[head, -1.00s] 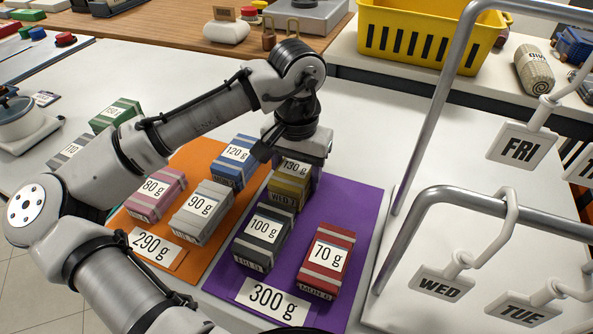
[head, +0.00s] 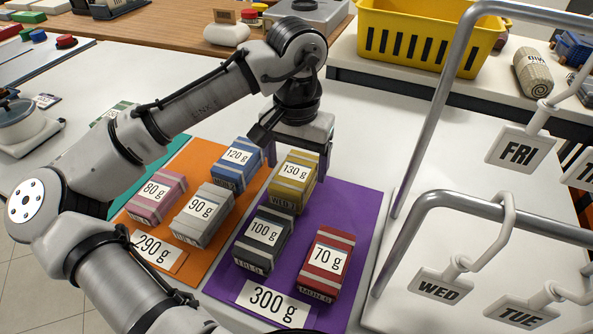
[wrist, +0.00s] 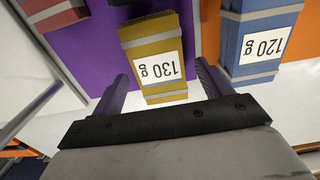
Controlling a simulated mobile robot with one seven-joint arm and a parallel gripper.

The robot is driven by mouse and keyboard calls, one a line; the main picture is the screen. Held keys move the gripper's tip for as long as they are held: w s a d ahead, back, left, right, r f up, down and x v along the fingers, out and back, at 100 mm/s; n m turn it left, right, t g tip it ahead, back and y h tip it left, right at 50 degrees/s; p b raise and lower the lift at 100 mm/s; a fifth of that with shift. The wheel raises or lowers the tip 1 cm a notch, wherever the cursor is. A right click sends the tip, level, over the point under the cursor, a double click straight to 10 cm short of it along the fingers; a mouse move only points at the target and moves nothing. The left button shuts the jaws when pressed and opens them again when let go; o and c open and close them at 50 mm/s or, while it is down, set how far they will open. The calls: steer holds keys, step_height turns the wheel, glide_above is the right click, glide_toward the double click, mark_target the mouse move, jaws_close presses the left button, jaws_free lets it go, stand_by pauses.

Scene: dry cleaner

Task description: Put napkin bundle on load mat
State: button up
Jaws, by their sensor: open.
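The yellow 130 g napkin bundle (head: 293,182) sits at the back of the purple load mat (head: 340,215), which has a 300 g card (head: 272,303). The black 100 g bundle (head: 263,240) and red 70 g bundle (head: 326,264) are on the same mat. The orange mat (head: 215,265) with a 290 g card (head: 158,250) holds the pink 80 g (head: 156,195), grey 90 g (head: 204,213) and blue 120 g (head: 236,164) bundles. My gripper (wrist: 160,88) is open, its fingers on either side of the yellow bundle's near end in the wrist view, not gripping it.
A teal mat (head: 165,160) lies partly behind my arm, with a green bundle (head: 112,116) beyond it. Chrome rails with FRI (head: 524,147), WED (head: 440,287) and TUE (head: 525,308) tags stand at the right. A yellow basket (head: 430,38) is at the back. White table is free behind the purple mat.

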mark_target(297, 169)
step_height(297, 169, up, 9)
steer(key=shift+f+p, duration=0.2)
steer(key=shift+p, duration=0.15)
steer(key=shift+f, duration=0.1)
